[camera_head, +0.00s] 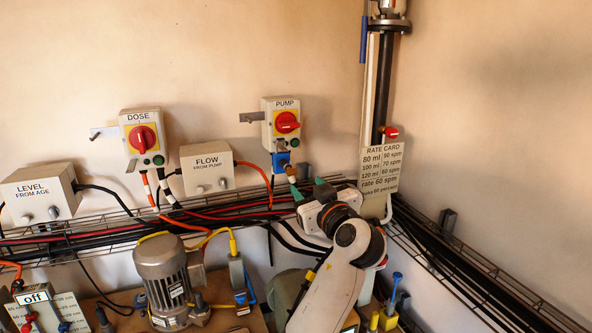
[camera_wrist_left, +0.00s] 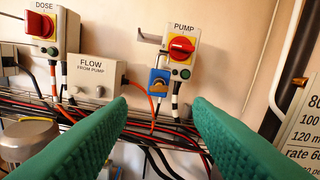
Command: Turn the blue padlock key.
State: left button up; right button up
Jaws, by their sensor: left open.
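The blue padlock (camera_head: 281,162) hangs at the lower left of the PUMP box (camera_head: 285,121), which has a red rotary knob and a green button. In the left wrist view the padlock (camera_wrist_left: 159,80) is centred above the gap between my fingers, with a pale curved detail on its face. I cannot make out a separate key. My left gripper (camera_head: 309,189) has green fingers and is just below and right of the padlock in the head view. Its fingers (camera_wrist_left: 158,106) are spread, with nothing seen between them. My right gripper is out of view.
The DOSE box (camera_head: 143,138) and FLOW box (camera_head: 207,168) are on the wall to the left. Cables run along a wire tray (camera_head: 110,232) below. A rate card (camera_head: 381,168) is on the right, beside a vertical post. A grey motor (camera_head: 163,275) stands below.

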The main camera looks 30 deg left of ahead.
aim_at(294, 173)
pick_arm(q)
jog(key=p+x, duration=0.2)
jog(key=x, duration=0.4)
jog(key=shift+w+a, duration=0.2)
jog(key=shift+a, duration=0.15)
jog(key=shift+w+a, duration=0.3)
jog(key=shift+a+f, duration=0.1)
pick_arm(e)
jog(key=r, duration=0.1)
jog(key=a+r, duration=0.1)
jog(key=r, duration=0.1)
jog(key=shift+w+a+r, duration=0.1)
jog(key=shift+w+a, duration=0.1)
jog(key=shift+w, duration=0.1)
pick_arm(q)
jog(key=shift+w, duration=0.1)
